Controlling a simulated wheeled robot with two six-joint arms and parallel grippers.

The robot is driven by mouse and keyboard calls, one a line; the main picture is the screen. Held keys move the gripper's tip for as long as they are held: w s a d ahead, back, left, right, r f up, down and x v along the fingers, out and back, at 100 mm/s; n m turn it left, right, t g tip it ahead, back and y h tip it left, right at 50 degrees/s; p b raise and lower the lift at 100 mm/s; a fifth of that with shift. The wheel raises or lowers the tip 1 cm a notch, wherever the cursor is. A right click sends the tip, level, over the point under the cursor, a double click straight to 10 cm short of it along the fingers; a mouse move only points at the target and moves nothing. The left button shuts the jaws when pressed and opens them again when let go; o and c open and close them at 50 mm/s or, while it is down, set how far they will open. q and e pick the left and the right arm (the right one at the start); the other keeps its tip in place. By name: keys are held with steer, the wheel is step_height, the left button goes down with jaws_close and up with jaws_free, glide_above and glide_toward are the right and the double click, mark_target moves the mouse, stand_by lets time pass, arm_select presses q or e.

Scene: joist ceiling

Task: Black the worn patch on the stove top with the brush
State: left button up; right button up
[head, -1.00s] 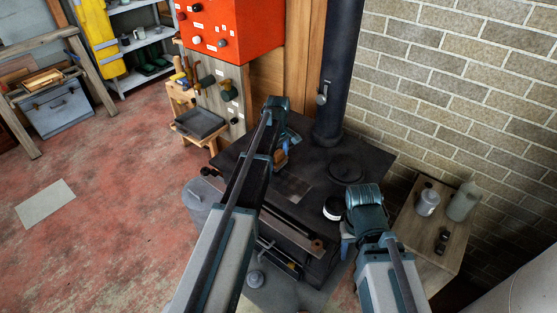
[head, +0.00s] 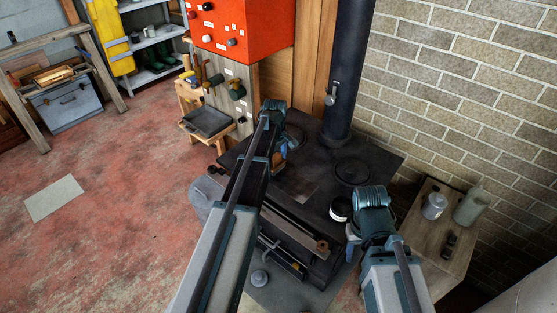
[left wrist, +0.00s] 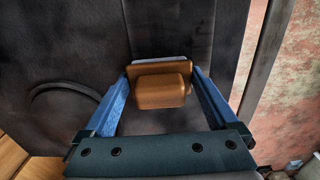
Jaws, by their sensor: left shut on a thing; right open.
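The dark stove top (head: 318,160) is in the middle of the head view. A paler, brownish worn patch (head: 300,189) shows on it, just right of my left arm. My left gripper (head: 284,152) is shut on the wooden brush (left wrist: 162,86), whose brown body sits between the blue fingers in the left wrist view. The brush is over the stove top beyond the worn patch; I cannot tell whether its bristles touch. My right gripper (head: 353,243) is open and empty at the stove's front right, near a round tin (head: 341,209). My right wrist partly hides the stove edge.
A stovepipe (head: 346,75) rises at the stove's back, near a round plate (head: 352,172). A small wooden table (head: 418,238) with containers stands right, by the brick wall. A rail (head: 300,232) runs along the stove front. Red floor at left is open.

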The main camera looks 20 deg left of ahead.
arm_select(q)
steer(key=shift+s, duration=0.1)
steer(key=shift+s+a, duration=0.3)
steer(key=shift+s, duration=0.5)
steer(key=shift+s+a, duration=0.3)
steer(key=shift+s, duration=0.5)
steer(key=shift+s+a, duration=0.3)
steer(key=shift+s, duration=0.55)
steer(key=shift+s+a, duration=0.3)
steer(key=shift+s, duration=0.5)
step_height(320, 180, up, 6)
steer(key=p, duration=0.6)
